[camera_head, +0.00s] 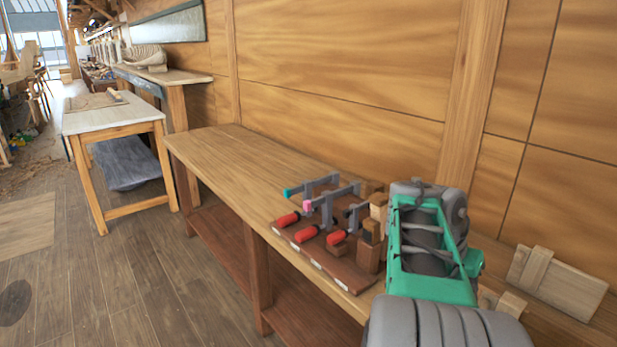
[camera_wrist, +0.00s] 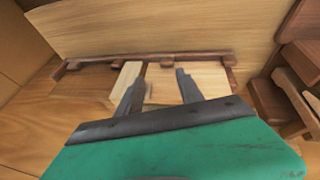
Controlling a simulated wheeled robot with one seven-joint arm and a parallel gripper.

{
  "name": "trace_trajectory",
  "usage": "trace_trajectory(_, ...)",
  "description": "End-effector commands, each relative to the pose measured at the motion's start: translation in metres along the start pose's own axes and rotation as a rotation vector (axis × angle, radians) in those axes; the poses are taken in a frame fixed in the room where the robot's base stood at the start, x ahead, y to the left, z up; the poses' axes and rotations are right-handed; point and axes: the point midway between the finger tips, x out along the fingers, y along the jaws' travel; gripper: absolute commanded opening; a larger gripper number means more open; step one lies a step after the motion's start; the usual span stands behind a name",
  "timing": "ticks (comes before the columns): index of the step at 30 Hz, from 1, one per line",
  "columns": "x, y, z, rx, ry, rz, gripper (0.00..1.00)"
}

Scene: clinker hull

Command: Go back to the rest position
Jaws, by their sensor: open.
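My gripper (camera_wrist: 157,88) shows in the wrist view with its two dark fingers spread apart and nothing held between them. A pale wood block (camera_wrist: 128,82) lies by the left finger. Another pale wood piece (camera_wrist: 203,80) lies behind the right finger. I cannot tell whether the fingers touch either one. In the head view my green and grey arm reaches over the right part of the workbench (camera_head: 235,153), and the fingers are hidden there.
Several clamps with red handles (camera_head: 309,233) stand on a brown board left of my arm. A pale board with a block (camera_head: 555,282) lies to the right. The wooden wall (camera_head: 340,70) rises behind. The bench's left part is bare. A white-topped table (camera_head: 112,115) stands farther left.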

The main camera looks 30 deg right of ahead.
Motion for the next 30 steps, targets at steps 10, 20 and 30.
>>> trace_trajectory(10, -0.005, -0.128, 0.22, -0.686, -0.124, -0.363, 0.44)
trace_trajectory(20, -0.114, -0.179, 0.343, -1.195, 0.066, -0.599, 0.44)
trace_trajectory(30, -0.115, -0.18, 0.348, -1.215, 0.067, -0.602, 0.44)
